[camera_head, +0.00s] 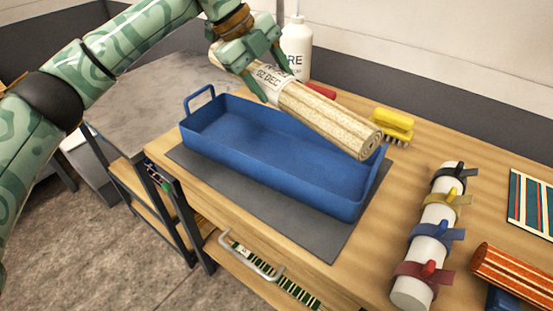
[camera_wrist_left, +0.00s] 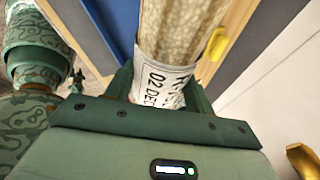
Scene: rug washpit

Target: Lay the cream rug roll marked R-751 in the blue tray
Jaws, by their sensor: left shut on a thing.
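The cream rug roll (camera_head: 325,118) has a white label reading "02 DEC"; the line above it is partly covered. My left gripper (camera_head: 277,84) is shut around the labelled end, and the roll slants toward the lower right. The roll appears held above the back edge and right end of the blue tray (camera_head: 250,172), whose visible floor is empty. In the left wrist view the roll (camera_wrist_left: 176,30) runs away from the fingers, with the label between them and a strip of blue tray (camera_wrist_left: 117,22) at left. My right gripper is not seen.
The tray stands on a grey mat (camera_head: 322,237) on the wooden bench. A white bottle (camera_head: 296,48) stands behind the gripper. A yellow brush (camera_head: 393,125) lies right of the roll. A white tube with coloured straps (camera_head: 428,250) and an orange striped roll (camera_head: 512,270) lie at right.

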